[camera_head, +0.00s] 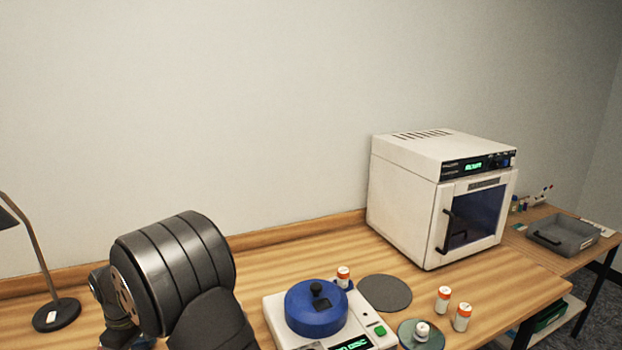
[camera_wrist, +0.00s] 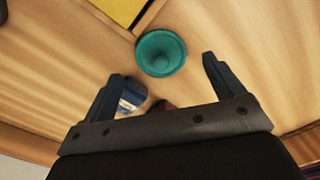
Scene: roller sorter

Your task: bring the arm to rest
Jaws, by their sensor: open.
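My gripper (camera_wrist: 163,68) shows in the wrist view with its two dark fingers wide apart. Nothing is held between them. A teal round piece with a raised centre (camera_wrist: 161,44) lies on the wooden surface beyond the fingertips. A small blue piece with a pale label (camera_wrist: 133,98) is partly hidden behind the left finger. In the head view my dark arm fills the lower left, and I cannot make out the fingers there.
A device with a blue round lid (camera_head: 314,320) stands at bottom centre, with an orange-and-white vial (camera_head: 343,277) behind it. Two more vials, one here (camera_head: 463,318), stand right. A white oven (camera_head: 402,205), a lamp (camera_head: 57,315) and a grey tray (camera_head: 562,236) are farther out.

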